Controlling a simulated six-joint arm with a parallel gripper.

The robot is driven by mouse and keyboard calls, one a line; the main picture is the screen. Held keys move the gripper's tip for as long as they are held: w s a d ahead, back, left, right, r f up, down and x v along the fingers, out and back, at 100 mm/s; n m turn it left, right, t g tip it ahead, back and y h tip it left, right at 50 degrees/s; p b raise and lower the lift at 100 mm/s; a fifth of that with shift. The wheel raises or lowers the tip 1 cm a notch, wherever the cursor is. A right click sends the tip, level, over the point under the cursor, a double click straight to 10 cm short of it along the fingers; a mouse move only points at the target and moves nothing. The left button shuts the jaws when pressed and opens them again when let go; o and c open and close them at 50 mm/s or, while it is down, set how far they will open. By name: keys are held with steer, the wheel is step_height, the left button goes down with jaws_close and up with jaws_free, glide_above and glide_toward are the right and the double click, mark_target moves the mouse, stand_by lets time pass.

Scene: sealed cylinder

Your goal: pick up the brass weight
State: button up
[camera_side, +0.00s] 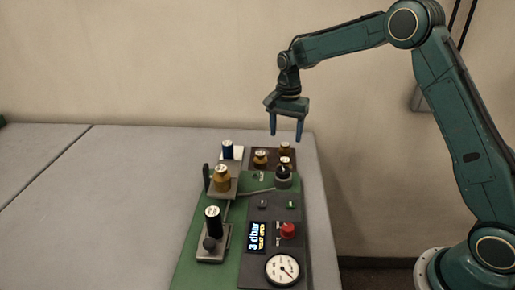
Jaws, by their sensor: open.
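Several brass-coloured weights are in view. The largest-looking brass weight (222,179) stands upright on a small grey-brown plate on the green base. Smaller brass weights stand at the back on a dark brown tray: one on its left (261,157), one at its back right (286,148), and one at its front right (285,161), partly hidden by a black-topped knob. I cannot tell which one the task means. My gripper (286,136) points down with its two fingers apart and empty. It hangs above the brown tray, touching nothing.
The green base (190,262) carries a dark panel with a gauge (283,269), a red knob (288,230) and a lit display (256,237). The grey table (90,215) is clear at left.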

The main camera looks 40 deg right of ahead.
mark_target(285, 144)
steer(key=shift+f, duration=0.2)
steer(key=shift+d+f, duration=0.1)
steer(key=shift+f, duration=2.4)
steer(key=shift+c, duration=0.2)
steer(key=c, duration=1.1)
steer(key=shift+c, duration=0.2)
steer(key=shift+r, duration=0.15)
step_height(285, 144, up, 20)
